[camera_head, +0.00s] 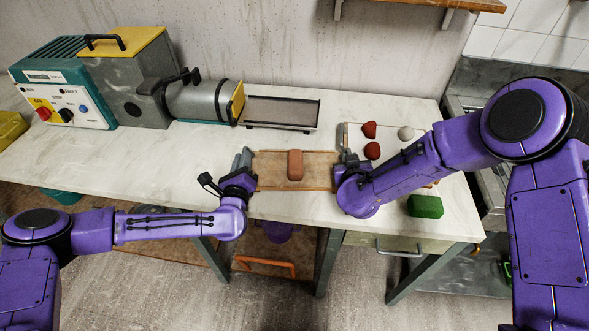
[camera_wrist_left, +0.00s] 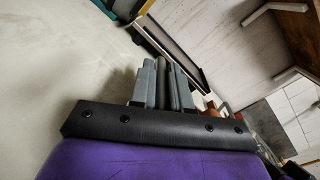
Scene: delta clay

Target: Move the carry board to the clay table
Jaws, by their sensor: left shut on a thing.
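The carry board (camera_head: 270,170) is a flat wooden board with a reddish-brown clay block (camera_head: 295,165) lying on it. It appears level over the front part of the white-topped table (camera_head: 130,150); I cannot tell whether it touches the top. My left gripper (camera_head: 243,160) is shut on the board's left end. Its grey fingers (camera_wrist_left: 163,85) show close together in the left wrist view, where the board is mostly hidden. My right gripper (camera_head: 349,157) is at the board's right end; its forearm hides part of it, so its grip is unclear.
A machine with a grey barrel (camera_head: 198,100) stands at the back left, with a dark-framed tray (camera_head: 281,113) beside it. Red lumps (camera_head: 370,130), a pale ball (camera_head: 405,133) and a green block (camera_head: 425,206) lie on the right. The tabletop's left middle is clear.

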